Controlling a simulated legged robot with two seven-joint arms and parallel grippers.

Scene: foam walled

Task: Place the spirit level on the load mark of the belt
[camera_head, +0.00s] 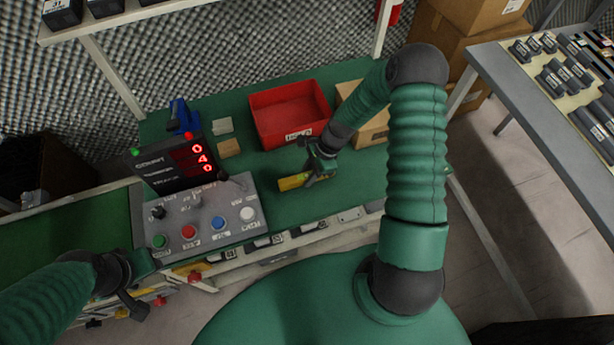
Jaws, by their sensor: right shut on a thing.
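The yellow spirit level (292,182) is on or just above the green work surface, in front of the red bin. My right gripper (316,176) is shut on it near its right end; the fingers hide that part. I cannot tell whether the level touches the surface. The green belt (50,238) runs in at the left, beyond the control box. I cannot make out a load mark on it. My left gripper (138,288) hangs at the lower left, in front of the belt's edge, and its jaw opening is unclear.
A grey control box (213,214) with buttons and a lever stands between the level and the belt. A black display (172,163) with red digits rises behind it. A red bin (290,112), a cardboard box (372,130) and a blue tool (183,117) stand further back.

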